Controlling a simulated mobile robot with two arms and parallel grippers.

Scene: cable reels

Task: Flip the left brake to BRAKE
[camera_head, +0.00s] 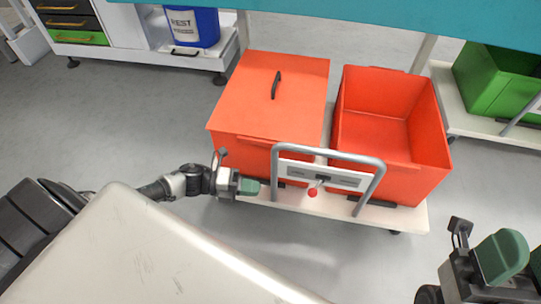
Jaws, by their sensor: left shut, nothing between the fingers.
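The brake lever with a red knob (313,192) sits on a pale panel (335,177) inside the grey tube handle at the front of a low cart (300,202). The knob hangs at the panel's lower edge, left of its middle. The panel's markings are too small to read. My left gripper (250,187) is shut and empty, with green fingertips pointing right. It is left of the handle, a short way from the red knob. My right gripper (515,260) is at the lower right, partly cut off, far from the lever; its opening is unclear.
The cart carries a lidded orange box (270,95) and an open, empty orange box (385,130). A second cart with a green box (495,80) stands at the right. A blue bin (192,27) and drawers (72,22) are at the back left. Floor before the cart is clear.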

